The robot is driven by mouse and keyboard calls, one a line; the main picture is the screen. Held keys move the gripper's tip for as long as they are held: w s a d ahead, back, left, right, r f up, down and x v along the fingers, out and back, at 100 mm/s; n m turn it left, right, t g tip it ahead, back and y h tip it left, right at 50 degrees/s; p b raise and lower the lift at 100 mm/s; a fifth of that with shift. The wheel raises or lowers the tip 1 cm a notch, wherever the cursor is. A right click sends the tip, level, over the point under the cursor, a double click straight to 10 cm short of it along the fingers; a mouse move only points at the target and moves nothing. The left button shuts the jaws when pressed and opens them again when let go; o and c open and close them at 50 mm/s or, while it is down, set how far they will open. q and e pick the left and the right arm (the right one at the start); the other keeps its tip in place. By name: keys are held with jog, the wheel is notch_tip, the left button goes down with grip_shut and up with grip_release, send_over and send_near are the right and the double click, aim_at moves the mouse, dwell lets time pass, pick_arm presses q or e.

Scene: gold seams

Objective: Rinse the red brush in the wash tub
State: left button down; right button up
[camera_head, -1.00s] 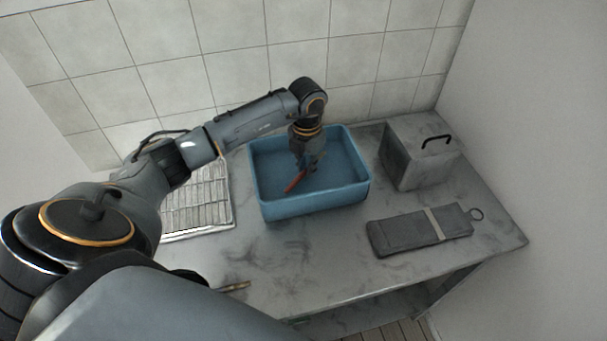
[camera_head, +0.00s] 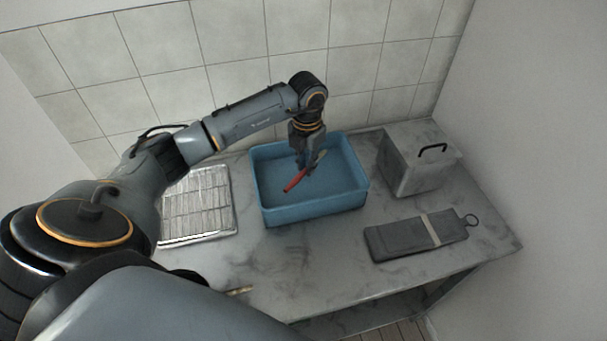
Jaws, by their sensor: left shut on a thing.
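The red brush (camera_head: 294,182) is a slim red stick with a paler end, held tilted over the wash tub. The wash tub (camera_head: 315,209) is a blue rectangular basin on the counter, with blue inside. My left gripper (camera_head: 305,170) points down over the tub and is shut on the brush near its middle. The red end slopes down to the left and the pale end up to the right. I cannot tell whether the brush touches anything in the tub. My right gripper does not show.
A wire rack (camera_head: 197,203) on a tray lies left of the tub. A grey box with a black handle (camera_head: 417,165) stands to the right. A thin brownish stick (camera_head: 239,291) lies near the front edge. The counter before the tub is clear.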

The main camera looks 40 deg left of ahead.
aim_at(306, 168)
pick_arm(q)
jog(key=shift+r+p, duration=1.85)
jog(key=shift+r, duration=1.2)
notch_tip(306, 168, up, 4)
jog(key=shift+p, duration=1.2)
jog(key=shift+d, duration=0.1)
